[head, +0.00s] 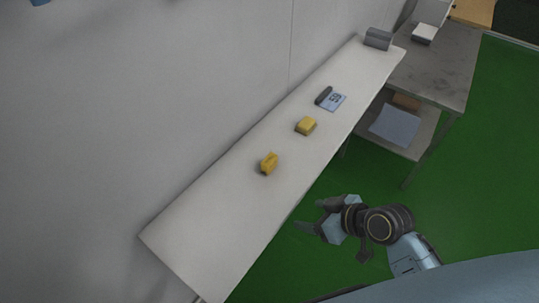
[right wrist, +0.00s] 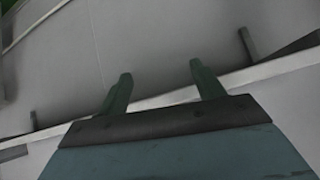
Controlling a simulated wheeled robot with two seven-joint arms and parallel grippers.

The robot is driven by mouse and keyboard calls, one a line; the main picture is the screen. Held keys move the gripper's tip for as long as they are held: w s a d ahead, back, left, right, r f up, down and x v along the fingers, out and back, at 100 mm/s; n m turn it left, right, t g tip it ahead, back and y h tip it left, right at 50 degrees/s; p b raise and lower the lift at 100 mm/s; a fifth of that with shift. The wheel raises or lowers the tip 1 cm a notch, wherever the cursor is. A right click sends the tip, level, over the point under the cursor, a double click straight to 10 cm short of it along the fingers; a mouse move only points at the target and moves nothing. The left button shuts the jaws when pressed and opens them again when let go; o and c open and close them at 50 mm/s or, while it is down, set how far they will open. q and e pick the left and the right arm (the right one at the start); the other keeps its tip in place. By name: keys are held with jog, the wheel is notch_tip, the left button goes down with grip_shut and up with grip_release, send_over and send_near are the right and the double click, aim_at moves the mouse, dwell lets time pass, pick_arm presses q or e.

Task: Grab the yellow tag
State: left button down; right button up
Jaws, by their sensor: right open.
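Two small yellow things lie on the long white shelf (head: 215,210) in the head view. The nearer yellow piece (head: 269,164) looks upright and blocky; the farther yellow block (head: 306,126) lies a little up the shelf. I cannot tell from their shapes which one is the tag. My right gripper (head: 314,216) is open and empty, apart from both yellow things, off the shelf's right edge above the green floor. In the right wrist view its two fingers (right wrist: 160,70) stand apart with nothing between them. My left gripper is not in view.
A dark item and a blue-white card (head: 333,102) lie farther along the shelf. A grey roll-like object (head: 377,39) is at its far end. A grey table (head: 440,72) stands beyond. The wall (head: 140,110) borders the shelf's left side. The shelf's near end is clear.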

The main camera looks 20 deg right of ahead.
notch_tip(320, 180, up, 8)
jog(key=a+n+y, duration=0.1)
jog(key=n, duration=0.1)
jog(key=t+y+p, duration=0.2)
jog(key=t, duration=0.1)
send_near(273, 163)
jog(key=x, duration=0.5)
jog(key=shift+w+a, duration=0.25)
jog(key=shift+a, duration=0.1)
jog(key=shift+x, duration=2.7)
jog(key=shift+d, duration=0.1)
jog(key=c, duration=1.1)
